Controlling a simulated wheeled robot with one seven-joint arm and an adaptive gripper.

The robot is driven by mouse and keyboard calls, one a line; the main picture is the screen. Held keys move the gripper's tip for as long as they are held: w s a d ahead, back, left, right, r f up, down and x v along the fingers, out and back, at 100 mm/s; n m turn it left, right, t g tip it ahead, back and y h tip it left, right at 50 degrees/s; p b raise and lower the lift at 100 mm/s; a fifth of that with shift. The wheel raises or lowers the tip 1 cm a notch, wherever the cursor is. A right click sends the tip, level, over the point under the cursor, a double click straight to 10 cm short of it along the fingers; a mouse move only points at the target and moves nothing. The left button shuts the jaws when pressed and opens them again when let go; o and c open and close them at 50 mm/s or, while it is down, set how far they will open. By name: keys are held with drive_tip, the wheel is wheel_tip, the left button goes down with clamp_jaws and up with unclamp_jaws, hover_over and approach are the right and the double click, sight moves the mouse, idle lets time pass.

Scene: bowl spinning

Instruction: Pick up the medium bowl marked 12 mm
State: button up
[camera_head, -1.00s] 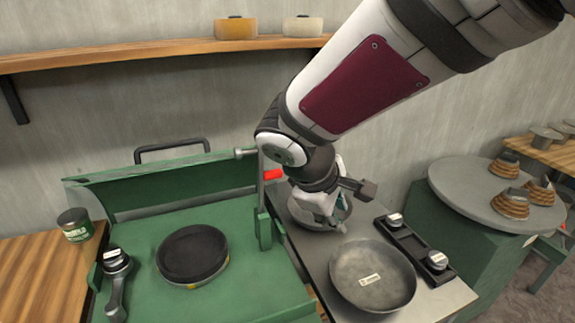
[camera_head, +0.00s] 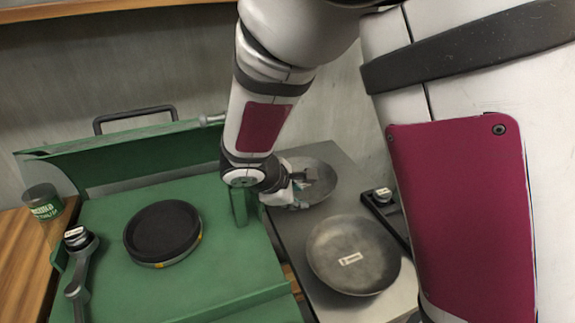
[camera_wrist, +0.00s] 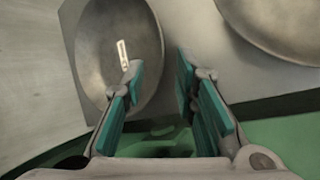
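Two grey metal bowls sit on the grey tabletop. The rear bowl (camera_head: 322,172) is partly hidden by my gripper (camera_head: 302,186); the front bowl (camera_head: 365,275) is fully visible with a white label inside. The labels are too small to read, so I cannot tell which is marked 12 mm. In the wrist view, my gripper (camera_wrist: 157,68) is open, its teal-padded fingers apart and nothing held. The left finger overlaps the labelled bowl (camera_wrist: 105,40) near its right wall, and the right finger is outside its rim. Contact cannot be told.
A green bench (camera_head: 200,290) with a round black pan-like disc (camera_head: 162,232) lies to the left. A dark rack (camera_head: 384,215) stands right of the bowls, partly behind my arm. Another bowl (camera_wrist: 285,25) shows at the wrist view's upper right.

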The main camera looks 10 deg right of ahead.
drive_tip(key=shift+x, duration=2.75)
drive_tip(key=shift+a, duration=0.15)
clamp_jaws()
